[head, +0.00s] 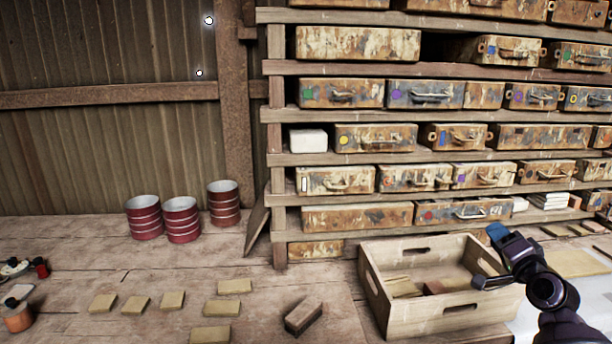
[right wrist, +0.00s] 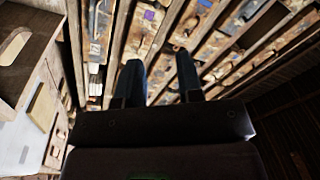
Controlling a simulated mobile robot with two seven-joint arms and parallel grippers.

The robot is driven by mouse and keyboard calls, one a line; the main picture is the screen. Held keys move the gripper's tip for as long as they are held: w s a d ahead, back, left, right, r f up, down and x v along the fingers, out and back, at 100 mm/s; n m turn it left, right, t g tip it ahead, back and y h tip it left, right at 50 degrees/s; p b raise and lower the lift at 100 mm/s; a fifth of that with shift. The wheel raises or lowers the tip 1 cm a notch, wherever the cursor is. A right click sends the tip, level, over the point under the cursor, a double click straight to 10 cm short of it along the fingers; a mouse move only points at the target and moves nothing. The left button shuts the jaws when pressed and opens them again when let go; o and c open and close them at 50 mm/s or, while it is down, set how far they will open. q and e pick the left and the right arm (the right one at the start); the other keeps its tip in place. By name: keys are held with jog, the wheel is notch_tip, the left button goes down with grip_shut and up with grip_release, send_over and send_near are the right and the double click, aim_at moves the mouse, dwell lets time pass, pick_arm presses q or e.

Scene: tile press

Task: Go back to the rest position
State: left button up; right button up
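My right gripper (head: 489,256) is raised over the right end of the wooden crate in the head view. In the right wrist view its two dark blue fingers (right wrist: 159,68) stand apart with nothing between them, and they point towards the shelf rack. My left gripper is not in either view. The wooden crate (head: 455,318) stands on the table and holds several flat tan tiles (head: 403,288) and a darker brown block (head: 437,287). My right arm hides part of the crate's right end.
Several tan tiles (head: 235,286) and a brown block (head: 304,316) lie on the wooden table. Three red cans (head: 182,220) stand by the back wall. A rack of rusty cases (head: 357,44) fills the back right. Small tools (head: 18,317) lie at the far left.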

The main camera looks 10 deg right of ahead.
jog(key=s+a+f+n+g, duration=0.1)
jog(key=s+a+f+n, duration=0.25)
jog(key=a+f, duration=0.25)
jog(key=s+a+f+n+g+y, duration=0.1)
jog(key=s+a+f+n+g, duration=0.1)
jog(key=a+f+n, duration=0.4)
jog(key=s+a+f+n+g, duration=0.1)
jog(key=s+a+f+n, duration=0.2)
jog(key=a+f, duration=0.3)
jog(key=s+a+f+g, duration=0.1)
jog(key=s+a+f, duration=0.4)
jog(key=s, duration=0.3)
jog(key=s+a+f+n+g+y, duration=0.1)
jog(key=s+a+f+g, duration=0.1)
jog(key=s+a+f, duration=0.3)
jog(key=s+f, duration=0.3)
jog(key=shift+s+f, duration=0.3)
jog(key=shift+s, duration=0.1)
